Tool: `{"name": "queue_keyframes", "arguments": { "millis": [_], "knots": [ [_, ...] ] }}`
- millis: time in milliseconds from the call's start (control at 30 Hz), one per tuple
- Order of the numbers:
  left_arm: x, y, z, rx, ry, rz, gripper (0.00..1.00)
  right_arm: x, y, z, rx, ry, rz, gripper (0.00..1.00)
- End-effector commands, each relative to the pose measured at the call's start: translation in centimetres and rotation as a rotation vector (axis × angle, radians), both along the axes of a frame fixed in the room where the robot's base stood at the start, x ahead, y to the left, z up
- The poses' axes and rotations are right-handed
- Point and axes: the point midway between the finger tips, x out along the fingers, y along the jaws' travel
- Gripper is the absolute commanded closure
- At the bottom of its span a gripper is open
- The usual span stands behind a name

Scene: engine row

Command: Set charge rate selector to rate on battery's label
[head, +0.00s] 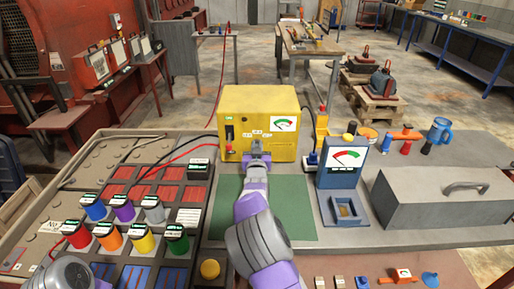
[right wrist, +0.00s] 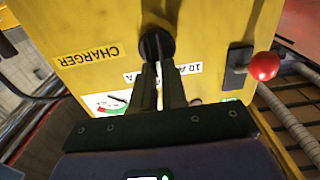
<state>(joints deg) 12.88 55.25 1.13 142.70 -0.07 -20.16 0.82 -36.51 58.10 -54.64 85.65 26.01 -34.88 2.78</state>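The yellow charger (head: 235,100) stands at the back of the bench, with a dial meter (head: 283,124) and small white rate labels on its front. In the right wrist view the charger (right wrist: 100,80) appears upside down, with "CHARGER" and a "10 A" label (right wrist: 190,69) readable. The dark selector knob (right wrist: 157,44) is on this face. My right gripper (head: 257,158) is at the knob; in the wrist view its two fingers (right wrist: 159,72) are close together with their tips on it. The knob's pointer is hidden. I cannot tell which item is the battery; small labels are unreadable. My left gripper is out of view.
Several coloured canisters (head: 123,208) stand in the left tray. Red and black cables run left from the charger. A blue meter box (head: 341,165) and a grey toolbox (head: 440,200) stand to the right. The green mat (head: 290,205) is clear apart from my right arm over it.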

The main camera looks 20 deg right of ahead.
Motion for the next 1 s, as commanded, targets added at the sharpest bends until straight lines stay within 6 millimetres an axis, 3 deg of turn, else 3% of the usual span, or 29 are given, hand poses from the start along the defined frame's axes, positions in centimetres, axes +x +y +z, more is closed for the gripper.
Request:
{"name": "queue_keyframes", "arguments": {
  "millis": [467,1000],
  "knots": [
    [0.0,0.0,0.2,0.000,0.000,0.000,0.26,0.0,0.1,0.0,-0.037,0.011,0.000,1.00],
    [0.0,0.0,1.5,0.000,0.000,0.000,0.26,0.2,0.8,-0.1,-0.418,0.120,0.001,1.00]
  ]
}}
